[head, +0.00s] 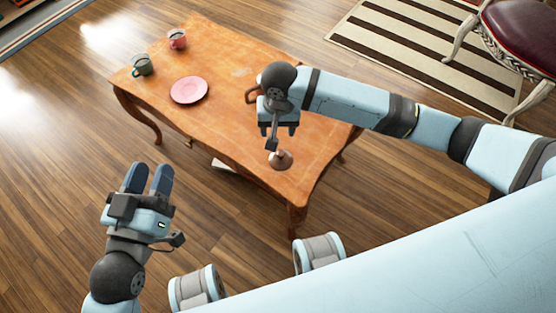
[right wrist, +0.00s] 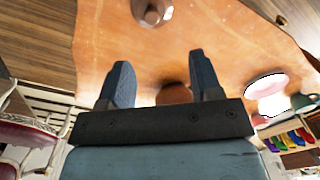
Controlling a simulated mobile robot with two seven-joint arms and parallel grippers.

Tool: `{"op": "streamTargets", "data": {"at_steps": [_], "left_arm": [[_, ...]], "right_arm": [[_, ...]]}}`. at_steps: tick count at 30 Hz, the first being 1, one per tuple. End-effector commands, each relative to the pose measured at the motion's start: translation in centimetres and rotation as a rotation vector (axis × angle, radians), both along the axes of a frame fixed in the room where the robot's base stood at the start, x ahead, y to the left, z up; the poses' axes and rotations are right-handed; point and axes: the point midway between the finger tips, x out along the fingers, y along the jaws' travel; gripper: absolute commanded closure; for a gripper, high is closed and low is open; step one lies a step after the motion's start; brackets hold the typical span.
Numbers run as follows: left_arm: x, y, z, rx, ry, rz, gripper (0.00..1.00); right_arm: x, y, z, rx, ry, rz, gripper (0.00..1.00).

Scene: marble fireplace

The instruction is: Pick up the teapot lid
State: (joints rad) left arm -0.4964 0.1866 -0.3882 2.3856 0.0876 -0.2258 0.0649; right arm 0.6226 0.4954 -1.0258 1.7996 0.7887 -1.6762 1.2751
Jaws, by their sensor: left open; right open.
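The teapot lid (head: 280,159), small and brown with a knob, lies on the wooden table (head: 315,165) near its front corner. It also shows at the top edge of the right wrist view (right wrist: 152,12). My right gripper (head: 280,130) is open and empty above the table, just behind the lid in the head view. A brown teapot (head: 250,95) is mostly hidden behind that gripper; its rounded body shows between the fingers in the right wrist view (right wrist: 174,93). My left gripper (head: 149,173) is open and empty, in front of the table at the left.
A pink plate (head: 188,90), a green mug (head: 142,65) and a pink mug (head: 177,39) are on the table's far left part. A chair (head: 520,35) and a striped rug (head: 430,55) are at the upper right. The table around the lid is clear.

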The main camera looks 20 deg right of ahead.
Motion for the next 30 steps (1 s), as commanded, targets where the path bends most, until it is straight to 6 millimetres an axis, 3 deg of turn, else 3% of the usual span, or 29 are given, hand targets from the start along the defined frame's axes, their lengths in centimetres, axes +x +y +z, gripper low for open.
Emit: {"op": "streamTargets", "data": {"at_steps": [2,8,15,20,30], "left_arm": [[-0.1,-0.1,-0.2,-0.012,-0.016,-0.005,0.57],[-0.4,-0.7,1.6,-0.072,-0.106,-0.029,0.57],[-0.2,-1.0,-0.2,-0.056,-0.054,-0.051,0.57],[-0.2,-1.1,-0.8,-0.045,-0.032,-0.057,0.57],[0.0,-1.4,-5.3,0.016,0.09,-0.096,0.57]], "right_arm": [[0.2,-0.5,-0.7,-0.023,0.009,-0.015,0.41],[0.2,-0.7,-4.0,-0.033,0.016,-0.021,0.41],[0.2,-0.6,-8.0,-0.031,0.012,-0.02,0.41],[0.1,-0.6,-8.9,-0.03,0.012,-0.019,0.41],[-0.3,-0.9,-13.5,-0.029,0.011,-0.019,0.41]]}}
